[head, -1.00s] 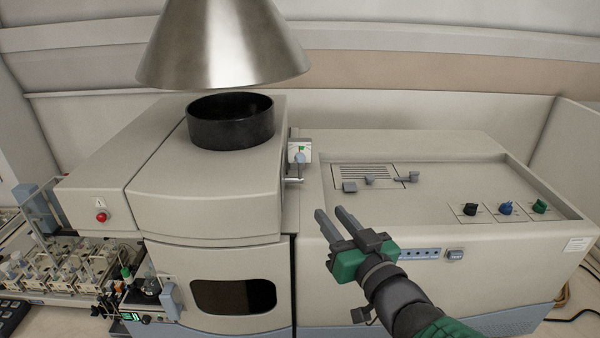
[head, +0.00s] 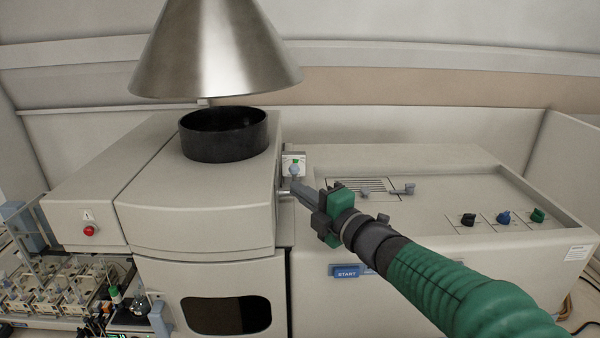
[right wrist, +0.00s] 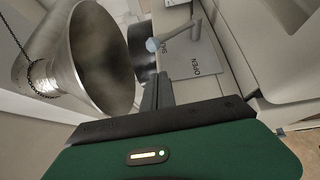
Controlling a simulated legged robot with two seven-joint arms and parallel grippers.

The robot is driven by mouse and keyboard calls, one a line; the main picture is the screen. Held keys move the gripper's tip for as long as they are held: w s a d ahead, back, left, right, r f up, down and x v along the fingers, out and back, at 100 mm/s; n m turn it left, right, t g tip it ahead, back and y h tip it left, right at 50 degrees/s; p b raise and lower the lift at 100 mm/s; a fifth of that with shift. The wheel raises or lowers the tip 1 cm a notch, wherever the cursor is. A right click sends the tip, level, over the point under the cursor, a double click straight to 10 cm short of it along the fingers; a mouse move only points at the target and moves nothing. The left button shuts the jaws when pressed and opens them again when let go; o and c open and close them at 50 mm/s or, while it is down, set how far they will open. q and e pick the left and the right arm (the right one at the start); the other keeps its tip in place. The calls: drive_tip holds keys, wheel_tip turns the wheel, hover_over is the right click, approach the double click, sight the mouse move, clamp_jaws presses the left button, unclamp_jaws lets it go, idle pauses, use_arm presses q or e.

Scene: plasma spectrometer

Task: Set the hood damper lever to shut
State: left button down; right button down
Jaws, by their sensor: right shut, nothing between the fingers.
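The damper lever's pale plate (head: 290,156) is on the right side of the tall housing, below and right of the metal hood (head: 215,50). A small blue-grey lever knob (head: 294,170) shows in front of it. My left gripper is out of view.
A black ring (head: 224,134) stands on the housing under the hood. Right of the lever are a vent grille (head: 370,185), a small grey handle (head: 403,190) and several knobs (head: 503,218). A red button (head: 89,230) and glassware rack stand left.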

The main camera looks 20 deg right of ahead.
drive_tip(key=w+p, duration=0.1)
drive_tip(key=w, duration=0.1)
drive_tip(key=w+d+p, duration=0.1)
drive_tip(key=w, duration=0.1)
drive_tip(key=shift+w+d+r, duration=0.1)
drive_tip(key=shift+w+d, duration=0.05)
drive_tip(key=shift+w, duration=0.2)
